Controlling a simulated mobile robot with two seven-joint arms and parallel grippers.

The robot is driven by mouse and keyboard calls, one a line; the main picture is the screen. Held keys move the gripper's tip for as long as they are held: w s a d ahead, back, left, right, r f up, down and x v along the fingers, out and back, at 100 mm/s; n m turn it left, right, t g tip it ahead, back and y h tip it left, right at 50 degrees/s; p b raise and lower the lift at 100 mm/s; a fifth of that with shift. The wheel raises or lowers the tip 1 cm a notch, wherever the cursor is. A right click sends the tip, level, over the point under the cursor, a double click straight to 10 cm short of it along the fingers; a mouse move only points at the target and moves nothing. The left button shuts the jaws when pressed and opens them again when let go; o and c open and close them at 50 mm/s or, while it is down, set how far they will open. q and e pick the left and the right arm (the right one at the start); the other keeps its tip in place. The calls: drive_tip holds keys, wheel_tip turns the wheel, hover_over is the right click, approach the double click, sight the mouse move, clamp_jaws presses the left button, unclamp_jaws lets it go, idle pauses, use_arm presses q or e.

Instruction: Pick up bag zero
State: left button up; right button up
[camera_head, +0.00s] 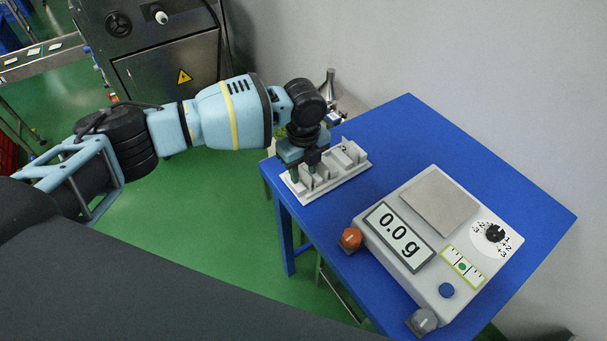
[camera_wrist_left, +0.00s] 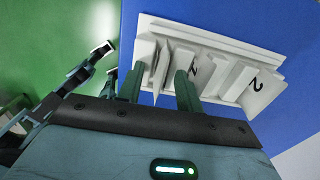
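A white rack (camera_head: 330,186) holding several upright white bags stands at the left corner of the blue table. It also shows in the left wrist view (camera_wrist_left: 215,38). There, one bag carries a "2" (camera_wrist_left: 257,84) and a middle bag carries a mark that is hard to read (camera_wrist_left: 193,70). A thin, slightly tilted bag (camera_wrist_left: 160,68) shows in the gap between my left gripper's fingers; its number is not visible, so I cannot tell if it is bag zero. My left gripper (camera_head: 305,173) points down at the rack, fingers apart (camera_wrist_left: 158,88). My right gripper is out of view.
A scale (camera_head: 398,266) reading 0.0 g, with a grey weighing plate (camera_head: 432,202), stands right of the rack on the blue table (camera_head: 400,125). A metal machine (camera_head: 170,70) and a conveyor (camera_head: 45,55) stand at the back left. The far table is clear.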

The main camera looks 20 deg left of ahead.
sight(304, 168)
use_arm(q)
clamp_jaws()
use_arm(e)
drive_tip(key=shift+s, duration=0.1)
use_arm(q)
drive_tip(key=shift+r, duration=0.15)
